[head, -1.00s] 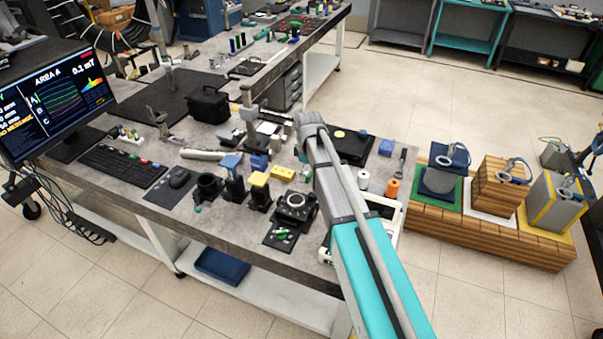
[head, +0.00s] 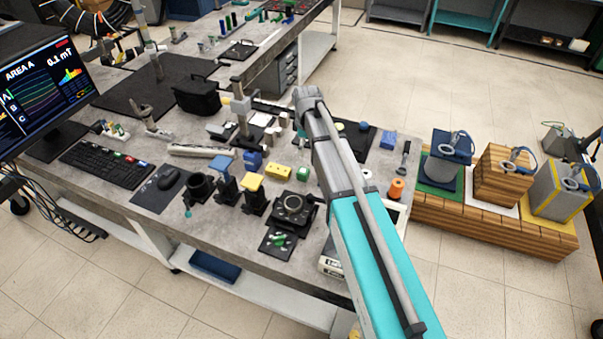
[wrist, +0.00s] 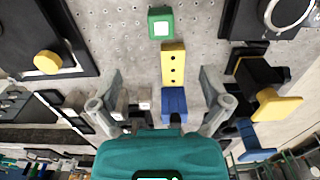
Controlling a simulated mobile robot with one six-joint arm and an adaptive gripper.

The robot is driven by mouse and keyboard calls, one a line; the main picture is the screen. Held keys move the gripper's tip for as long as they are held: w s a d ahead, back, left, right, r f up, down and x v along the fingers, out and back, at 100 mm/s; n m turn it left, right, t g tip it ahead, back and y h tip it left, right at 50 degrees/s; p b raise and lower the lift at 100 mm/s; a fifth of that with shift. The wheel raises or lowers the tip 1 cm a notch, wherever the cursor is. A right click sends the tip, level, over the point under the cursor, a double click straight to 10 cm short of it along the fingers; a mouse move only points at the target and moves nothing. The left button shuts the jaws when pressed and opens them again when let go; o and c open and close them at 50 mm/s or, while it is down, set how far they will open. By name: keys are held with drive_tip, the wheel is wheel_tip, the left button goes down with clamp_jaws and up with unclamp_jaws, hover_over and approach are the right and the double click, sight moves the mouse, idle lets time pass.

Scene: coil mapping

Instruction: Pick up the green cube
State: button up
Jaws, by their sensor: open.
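The green cube (wrist: 160,23) has a white patch on its face and sits on the perforated bench top at the top centre of the wrist view. In the head view the green cube (head: 303,173) is just left of my arm. My gripper (wrist: 161,76) is open, with its two fingers apart and the cube beyond the fingertips. A yellow block (wrist: 173,65) and a blue block (wrist: 174,103) lie in line between the cube and my gripper's body. In the head view my gripper is hidden behind my arm.
A black stand with a yellow top (wrist: 268,90) is right of the fingers. A dark plate with a yellow disc (wrist: 47,62) is at left. A dark ring device (head: 293,208) stands near the bench front. Bare bench top surrounds the cube's sides.

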sight(303, 171)
drive_tip(key=shift+a+f, duration=0.1)
drive_tip(key=shift+a, duration=0.2)
drive_tip(key=shift+f, duration=0.1)
wheel_tip(303, 171, down, 8)
drive_tip(key=b, duration=0.8)
drive_tip(key=shift+a+f+b, duration=0.1)
drive_tip(key=shift+f+b, duration=0.05)
drive_tip(key=shift+b, duration=0.2)
drive_tip(key=shift+w+f+b, duration=0.1)
drive_tip(key=shift+f+b, duration=2.5)
drive_tip(key=c, duration=1.3)
drive_tip(key=shift+o, duration=0.2)
